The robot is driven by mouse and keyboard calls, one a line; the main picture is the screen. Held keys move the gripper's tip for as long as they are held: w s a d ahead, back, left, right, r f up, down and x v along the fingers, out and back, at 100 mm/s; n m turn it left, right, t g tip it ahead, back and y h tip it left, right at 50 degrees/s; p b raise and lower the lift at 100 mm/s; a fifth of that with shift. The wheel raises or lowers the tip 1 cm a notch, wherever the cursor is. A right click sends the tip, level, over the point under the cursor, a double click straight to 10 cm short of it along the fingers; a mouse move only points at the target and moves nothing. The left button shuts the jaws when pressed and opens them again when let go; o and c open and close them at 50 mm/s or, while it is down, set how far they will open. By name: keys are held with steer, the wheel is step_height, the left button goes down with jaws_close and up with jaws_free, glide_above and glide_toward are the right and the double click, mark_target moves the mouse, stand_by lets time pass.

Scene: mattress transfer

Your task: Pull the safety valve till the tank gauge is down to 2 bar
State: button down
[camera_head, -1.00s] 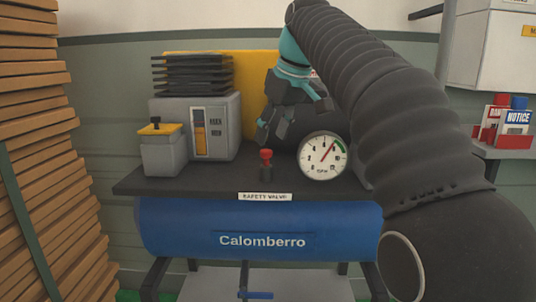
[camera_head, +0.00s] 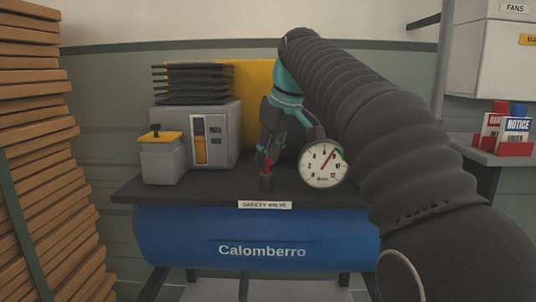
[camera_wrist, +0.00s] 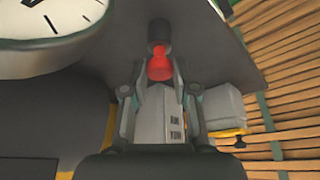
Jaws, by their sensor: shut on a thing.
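The safety valve is a red knob (camera_head: 268,162) on a dark stem (camera_head: 266,181), upright near the front edge of the compressor top. My gripper (camera_head: 266,156) reaches down to it from above and is shut on the red knob. In the wrist view the knob (camera_wrist: 159,66) sits between the two fingertips (camera_wrist: 159,72), with its dark stem (camera_wrist: 158,35) beyond. The tank gauge (camera_head: 323,164) is a round white dial to the right of the valve. Its red needle points up and right, near the green arc; the exact reading is too small to tell.
The blue tank (camera_head: 185,238) lies under the dark top (camera_head: 150,192). A grey box (camera_head: 220,140) with black fins and a small yellow-lidded box (camera_head: 162,160) stand left. Stacked wooden boards (camera_head: 35,150) are far left. A shelf with notice signs (camera_head: 516,133) is at the right.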

steer(key=shift+r+p, duration=0.9)
steer(key=shift+p, duration=0.4)
steer(key=shift+f, duration=0.1)
steer(key=c, duration=0.9)
jaws_free()
steer(key=shift+v, duration=6)
steer(key=shift+s+d, duration=0.1)
